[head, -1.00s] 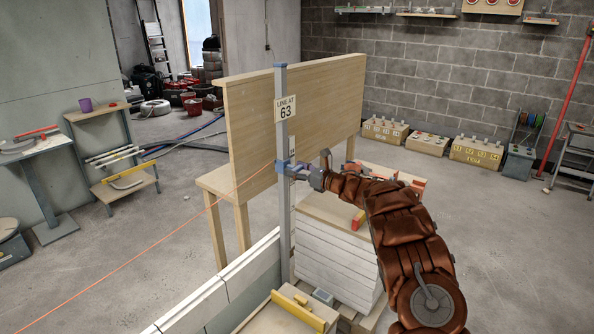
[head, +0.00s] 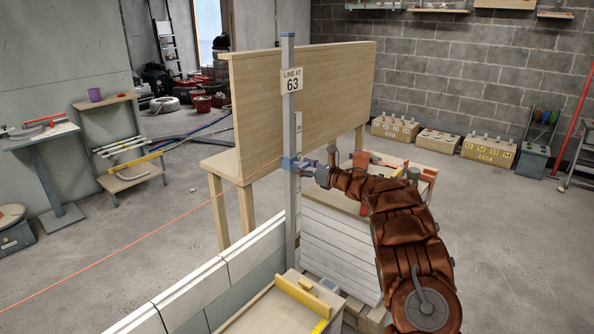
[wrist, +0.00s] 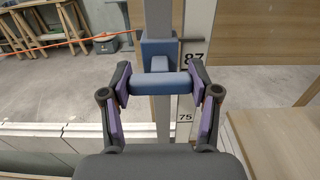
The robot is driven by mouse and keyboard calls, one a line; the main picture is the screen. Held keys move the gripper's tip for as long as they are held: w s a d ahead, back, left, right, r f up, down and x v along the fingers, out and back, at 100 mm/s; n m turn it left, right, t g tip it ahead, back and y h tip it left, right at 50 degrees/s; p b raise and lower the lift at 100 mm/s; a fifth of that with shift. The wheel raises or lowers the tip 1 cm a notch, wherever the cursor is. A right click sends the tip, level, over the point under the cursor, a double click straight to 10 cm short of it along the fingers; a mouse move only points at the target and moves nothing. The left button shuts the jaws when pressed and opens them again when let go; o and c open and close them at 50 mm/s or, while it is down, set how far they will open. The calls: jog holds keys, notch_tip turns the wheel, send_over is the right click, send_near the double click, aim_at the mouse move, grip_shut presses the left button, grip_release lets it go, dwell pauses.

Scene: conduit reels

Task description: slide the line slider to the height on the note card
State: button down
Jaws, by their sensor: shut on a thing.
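In the wrist view, my gripper (wrist: 160,83) is shut on the slider's blue handle bar (wrist: 160,86), one finger at each end. The slider block (wrist: 154,50) is behind the bar. The scale strip (wrist: 187,85) shows 87 beside the block's lower part and 75 further down.
A wooden panel bench (head: 300,105) stands behind the post. A pale block wall (head: 215,280) runs at its foot. A stack of white boards (head: 340,245) stands to the right under my arm, with a yellow-edged box (head: 275,312) in front.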

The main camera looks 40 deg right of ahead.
notch_tip(320, 180, down, 29)
jog(key=b, duration=2.8)
jog(key=shift+b, duration=0.4)
jog(key=c, duration=0.6)
grip_release()
jog(key=shift+f, duration=0.1)
jog(key=o, duration=0.4)
jog(key=shift+c, duration=0.2)
jog(key=shift+s+d+r, duration=0.2)
jog(key=shift+s, duration=0.3)
jog(key=v, duration=1.1)
